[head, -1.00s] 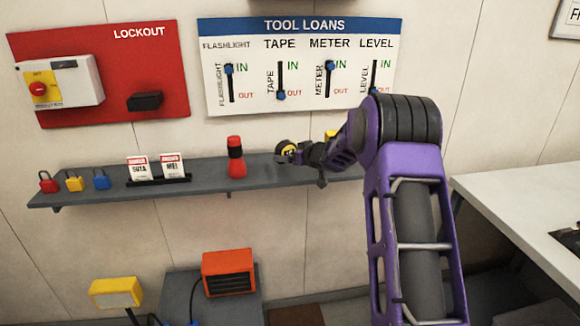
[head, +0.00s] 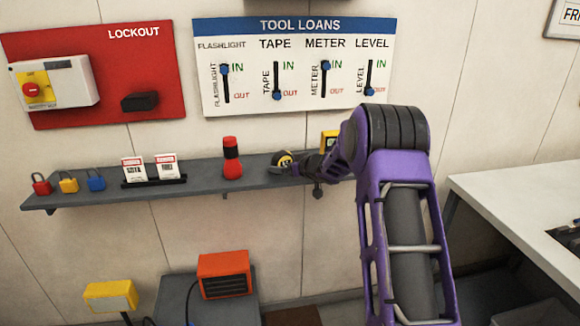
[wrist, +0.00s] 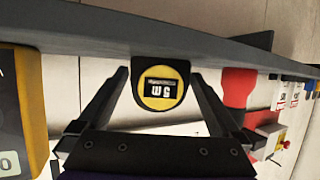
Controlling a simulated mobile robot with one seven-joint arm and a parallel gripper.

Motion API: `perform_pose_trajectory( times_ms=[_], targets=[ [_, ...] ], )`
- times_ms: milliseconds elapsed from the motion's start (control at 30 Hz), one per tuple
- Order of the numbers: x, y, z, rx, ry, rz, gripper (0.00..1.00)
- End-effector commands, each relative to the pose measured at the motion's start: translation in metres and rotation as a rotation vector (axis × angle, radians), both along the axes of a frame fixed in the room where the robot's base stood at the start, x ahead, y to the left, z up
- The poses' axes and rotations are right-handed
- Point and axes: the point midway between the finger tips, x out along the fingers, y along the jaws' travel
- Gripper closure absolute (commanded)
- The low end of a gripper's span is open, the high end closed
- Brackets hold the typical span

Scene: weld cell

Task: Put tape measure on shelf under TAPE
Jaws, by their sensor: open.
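The tape measure (head: 283,160), black with a yellow round face, rests on the grey wall shelf (head: 110,192), below the TAPE heading (head: 275,43) of the TOOL LOANS board (head: 293,65). In the wrist view the tape measure (wrist: 162,88) shows "5 m", upside down, with its base against the shelf (wrist: 95,28). My gripper (head: 298,167) reaches it from the right in the head view. In the wrist view its open fingers stand on either side of the tape, with gaps visible. The TAPE slider (head: 277,95) is at OUT.
A red flashlight (head: 232,158) stands left of the tape. A yellow device (head: 329,140), partly hidden by my arm, stands to the right. Cards (head: 153,168) and padlocks (head: 68,182) occupy the shelf's left part. A white bench (head: 510,195) is at right.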

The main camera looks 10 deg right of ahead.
Motion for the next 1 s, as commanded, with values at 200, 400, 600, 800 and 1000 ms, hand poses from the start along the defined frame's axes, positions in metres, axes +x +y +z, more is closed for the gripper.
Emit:
perform_pose_trajectory(
  times_ms=[200,400,600,800,1000],
  targets=[
    [-0.020,-0.010,0.014,0.000,-0.001,-0.003,0.00],
    [-0.058,-0.025,0.031,-0.001,-0.001,-0.003,0.00],
    [-0.088,-0.038,0.044,0.000,-0.001,-0.002,0.00],
    [-0.101,-0.043,0.049,0.000,0.000,0.000,0.00],
    [-0.102,-0.043,0.049,0.000,0.000,0.000,0.00]
  ],
)
